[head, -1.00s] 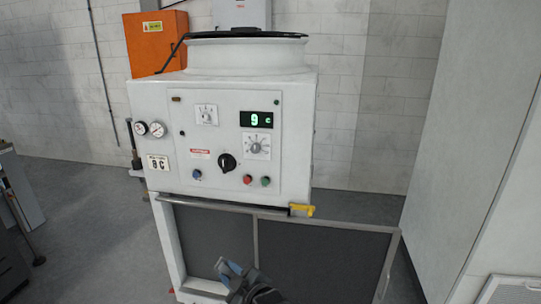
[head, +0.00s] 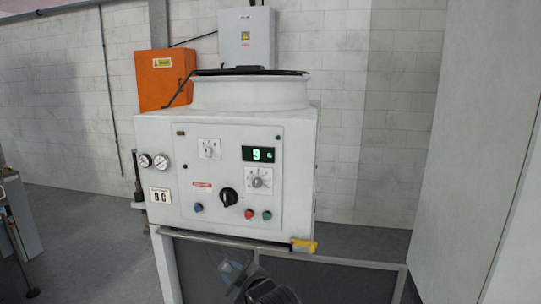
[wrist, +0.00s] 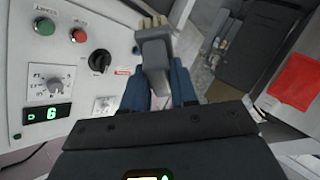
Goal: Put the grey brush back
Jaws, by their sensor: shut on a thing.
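The grey brush (wrist: 155,58) shows in the wrist view, its pale tan bristles at the top of the picture. My gripper (wrist: 158,85) is shut on it, with a blue finger on each side of its grey body. In the head view, my gripper (head: 235,270) is low in the picture, in front of the lower part of the white machine (head: 160,222) and below its control panel. I cannot make out the brush clearly there.
The machine's panel has knobs, buttons and a lit display (head: 260,154). A yellow piece (head: 303,246) sits at its lower right edge. Below are framed dark panels (head: 350,278). An orange box (head: 165,80) is behind it. A pale wall or cabinet (head: 465,150) stands at right.

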